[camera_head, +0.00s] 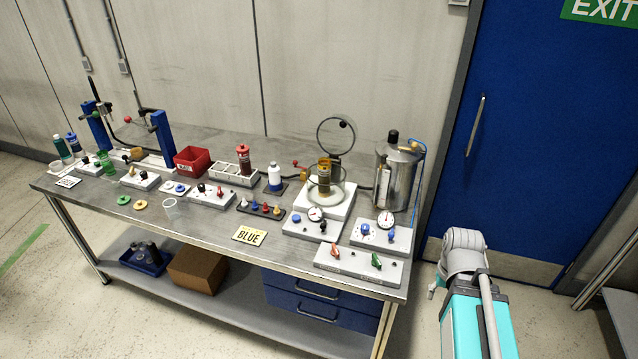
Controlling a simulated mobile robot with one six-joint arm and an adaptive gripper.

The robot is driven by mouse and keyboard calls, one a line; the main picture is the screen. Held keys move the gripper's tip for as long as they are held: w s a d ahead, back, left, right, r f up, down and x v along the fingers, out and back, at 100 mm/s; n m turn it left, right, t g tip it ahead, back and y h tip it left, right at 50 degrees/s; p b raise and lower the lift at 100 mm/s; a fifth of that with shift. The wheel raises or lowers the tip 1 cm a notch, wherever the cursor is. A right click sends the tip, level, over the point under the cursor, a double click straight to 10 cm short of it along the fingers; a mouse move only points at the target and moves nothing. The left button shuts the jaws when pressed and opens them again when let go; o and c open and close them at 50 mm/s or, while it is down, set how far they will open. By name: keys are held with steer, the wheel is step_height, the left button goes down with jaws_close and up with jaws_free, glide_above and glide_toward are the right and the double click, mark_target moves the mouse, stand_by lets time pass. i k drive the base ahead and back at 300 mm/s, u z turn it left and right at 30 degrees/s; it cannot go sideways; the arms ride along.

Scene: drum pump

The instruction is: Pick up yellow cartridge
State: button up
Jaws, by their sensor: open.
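A yellow-amber cartridge (324,172) with a dark band stands upright in the round clear chamber of a white pump unit (338,207) toward the right of the bench. The chamber's round lid (336,135) is raised behind it. The chamber's edge partly covers the cartridge's lower end. A red cartridge (243,158) stands in a white rack (222,175) further left. My arm is folded to the right of the bench, well away from the cartridge. My gripper cannot be made out in this view.
A metal tank (397,178) stands close right of the pump unit. Control boxes with knobs and gauges (386,232) fill the front right. A "BLUE" sign (249,236) lies at the front edge. A red bin (192,160) stands left. Floor before the blue door (540,150) is free.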

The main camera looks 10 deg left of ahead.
mark_target(324, 165)
steer(key=z, duration=0.1)
steer(key=i, duration=1)
steer(key=u, duration=0.1)
